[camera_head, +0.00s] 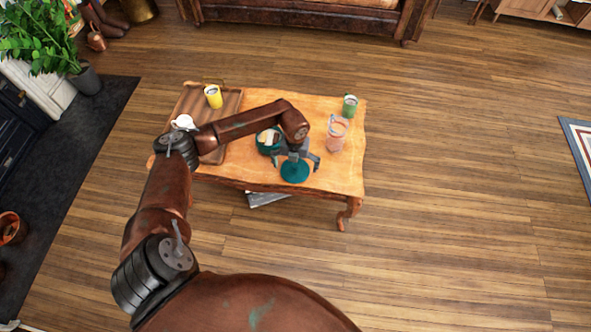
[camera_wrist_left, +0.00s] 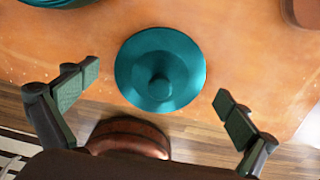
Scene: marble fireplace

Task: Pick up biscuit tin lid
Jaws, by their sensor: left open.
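The biscuit tin lid (camera_head: 295,172) is a round teal disc with a knob, lying on the wooden table near its front edge. In the left wrist view the lid (camera_wrist_left: 160,70) lies knob up, between and ahead of the fingers. My left gripper (camera_head: 298,160) is over the lid, and its fingers (camera_wrist_left: 157,98) are spread wide on either side of it without touching it. The open teal biscuit tin (camera_head: 262,147) stands just behind and left of the lid, partly hidden by my arm. My right gripper is not in view.
A wooden tray (camera_head: 232,100) with a yellow cup (camera_head: 213,96) is at the table's left, near a white pot (camera_head: 183,122). A pink pitcher (camera_head: 337,135) and a green cup (camera_head: 350,106) stand at the right.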

